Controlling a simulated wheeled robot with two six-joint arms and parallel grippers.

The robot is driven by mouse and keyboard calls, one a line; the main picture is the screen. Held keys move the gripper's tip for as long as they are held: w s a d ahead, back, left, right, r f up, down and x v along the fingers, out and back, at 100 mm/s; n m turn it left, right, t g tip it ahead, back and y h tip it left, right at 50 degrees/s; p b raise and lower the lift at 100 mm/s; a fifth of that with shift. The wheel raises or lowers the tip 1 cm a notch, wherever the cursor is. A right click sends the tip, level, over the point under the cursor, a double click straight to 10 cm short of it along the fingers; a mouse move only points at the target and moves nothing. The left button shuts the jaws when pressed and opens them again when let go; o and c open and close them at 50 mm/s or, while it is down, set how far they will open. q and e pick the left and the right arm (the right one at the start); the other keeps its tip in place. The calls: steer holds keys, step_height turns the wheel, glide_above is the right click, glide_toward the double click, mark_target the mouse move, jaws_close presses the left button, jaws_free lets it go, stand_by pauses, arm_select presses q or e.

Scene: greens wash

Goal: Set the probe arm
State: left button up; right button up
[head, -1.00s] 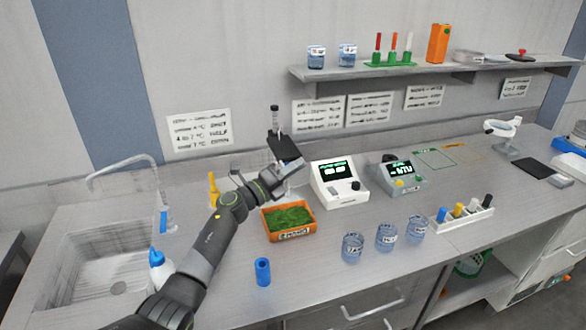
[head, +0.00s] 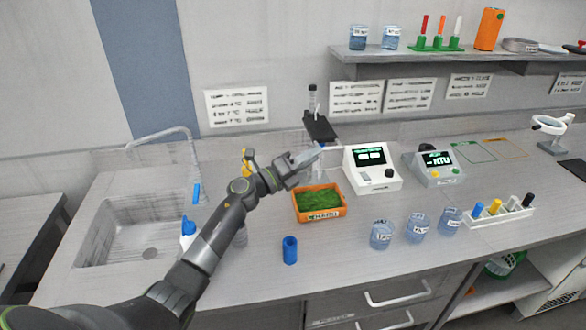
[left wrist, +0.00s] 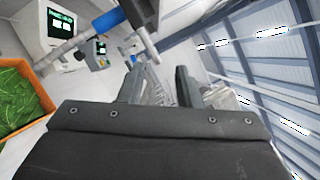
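The probe stand (head: 320,128) stands at the back of the counter, behind the orange tray, with a dark upper part. In the left wrist view, a grey rod with a blue section (left wrist: 108,21) crosses the top left and ends in a dark grey piece; it looks like the probe arm. My left gripper (head: 312,155) is in front of the stand, above the back of the tray. In the left wrist view its two fingers (left wrist: 160,86) are apart, with nothing clearly between them. The rod is beyond the fingertips; contact is not visible. My right gripper is not in view.
The orange tray (head: 333,214) of greens sits below my left gripper. A white meter (head: 372,181) and a grey meter (head: 435,181) stand to its right. A blue cylinder (head: 290,250) and labelled beakers (head: 381,235) stand in front. The sink (head: 128,232) is at left.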

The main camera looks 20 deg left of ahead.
arm_select(q)
steer(key=b+v, duration=0.1)
steer(key=v, duration=0.5)
steer(key=shift+r, duration=0.1)
stand_by(0.4)
